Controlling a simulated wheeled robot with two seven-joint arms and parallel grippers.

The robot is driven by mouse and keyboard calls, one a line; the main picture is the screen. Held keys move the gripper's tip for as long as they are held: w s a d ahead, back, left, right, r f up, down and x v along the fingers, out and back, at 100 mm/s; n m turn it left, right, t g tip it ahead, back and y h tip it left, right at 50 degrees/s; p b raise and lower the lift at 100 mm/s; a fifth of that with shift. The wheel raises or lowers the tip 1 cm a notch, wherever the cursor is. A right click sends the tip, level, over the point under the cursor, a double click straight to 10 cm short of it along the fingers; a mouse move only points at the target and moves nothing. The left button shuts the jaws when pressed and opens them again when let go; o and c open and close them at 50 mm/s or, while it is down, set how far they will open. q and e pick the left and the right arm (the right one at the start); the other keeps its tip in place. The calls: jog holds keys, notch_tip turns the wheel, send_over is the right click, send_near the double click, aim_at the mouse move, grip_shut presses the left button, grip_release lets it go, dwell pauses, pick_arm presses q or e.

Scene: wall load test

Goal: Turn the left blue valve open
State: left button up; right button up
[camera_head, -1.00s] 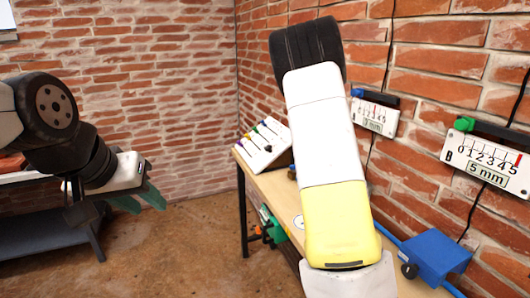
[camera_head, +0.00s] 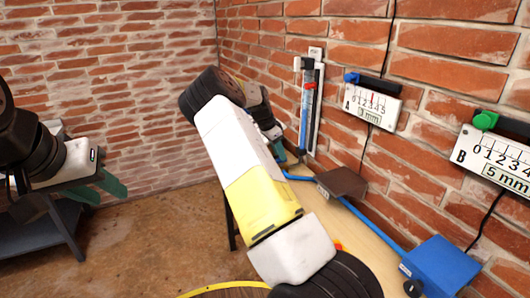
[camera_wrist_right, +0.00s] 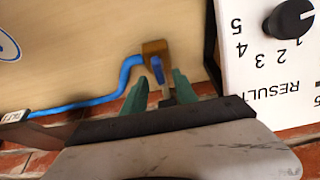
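The blue-handled valve (camera_wrist_right: 157,68) shows in the right wrist view as a brass body with a small blue lever, joined to a blue hose. My right gripper (camera_wrist_right: 160,82) is open, its green fingertips on either side of the lever; whether they touch it cannot be told. In the head view, my right gripper (camera_head: 282,147) is by the wall at the table's far end, partly behind my own arm, and I cannot make out the valve there. My left gripper (camera_head: 98,190) is open and empty at the left, away from the table.
A blue hose (camera_head: 375,226) runs along the table past a dark plate (camera_head: 341,182) to a blue box (camera_head: 440,264). A white panel with a black knob (camera_wrist_right: 289,18) stands close right of the valve. Gauges A (camera_head: 371,104) and B (camera_head: 495,160) hang on the wall.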

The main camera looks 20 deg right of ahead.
jog(key=shift+x, duration=1.15)
jog(key=shift+c, duration=0.2)
grip_shut()
